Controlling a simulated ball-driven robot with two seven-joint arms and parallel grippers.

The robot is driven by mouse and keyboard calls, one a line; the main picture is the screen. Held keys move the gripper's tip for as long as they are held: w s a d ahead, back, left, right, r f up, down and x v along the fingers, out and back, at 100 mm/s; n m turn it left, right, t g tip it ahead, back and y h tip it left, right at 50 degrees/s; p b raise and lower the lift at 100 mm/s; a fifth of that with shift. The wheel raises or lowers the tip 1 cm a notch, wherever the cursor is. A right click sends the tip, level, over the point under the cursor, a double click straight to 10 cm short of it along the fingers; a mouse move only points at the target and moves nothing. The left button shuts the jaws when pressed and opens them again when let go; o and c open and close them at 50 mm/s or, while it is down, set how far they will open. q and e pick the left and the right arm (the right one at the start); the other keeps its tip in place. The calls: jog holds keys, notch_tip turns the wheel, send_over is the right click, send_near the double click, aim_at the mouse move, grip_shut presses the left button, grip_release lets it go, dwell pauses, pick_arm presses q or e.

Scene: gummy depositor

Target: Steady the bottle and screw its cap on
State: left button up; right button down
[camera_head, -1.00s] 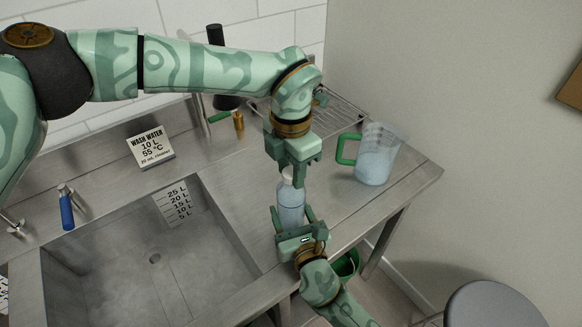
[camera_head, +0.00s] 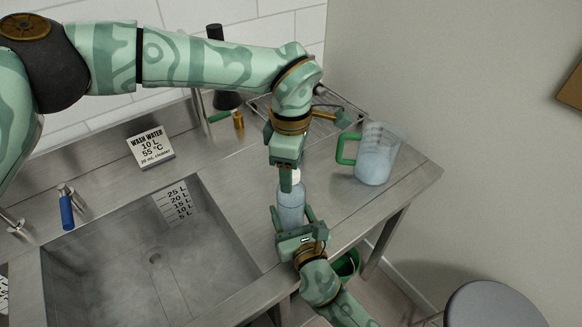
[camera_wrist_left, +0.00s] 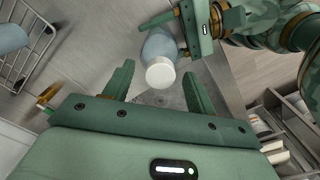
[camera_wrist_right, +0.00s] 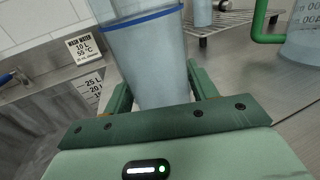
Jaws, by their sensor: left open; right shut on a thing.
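A clear bottle of pale bluish liquid (camera_head: 291,203) stands upright on the steel counter, with a white cap (camera_head: 295,176) on its top. How far the cap is threaded cannot be told. My right gripper (camera_head: 294,219) is shut around the bottle's body; its fingers flank the bottle in the right wrist view (camera_wrist_right: 158,85). My left gripper (camera_head: 287,188) points down at the cap, its fingers seen nearly edge-on. In the left wrist view it is open, with the cap (camera_wrist_left: 160,74) between and beyond the fingertips, apart from both.
A jug with a green handle (camera_head: 376,158) stands to the right on the counter, near a wire rack (camera_head: 340,101). The sink (camera_head: 150,250) lies left, with a wash water sign (camera_head: 151,147) behind it. A stool (camera_head: 492,305) stands at lower right.

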pick_arm(q)
notch_tip(320, 180, up, 11)
jog(key=shift+r, duration=0.2)
pick_arm(e)
jog(key=c, duration=1.2)
grip_release()
jog(key=shift+o, duration=0.2)
jog(key=o, duration=0.9)
jog(key=shift+c, duration=0.2)
jog(key=shift+o, duration=0.5)
pick_arm(q)
jog(key=shift+f, duration=0.25)
pick_arm(e)
jog(key=v, duration=1.6)
jog(key=shift+s, duration=0.15)
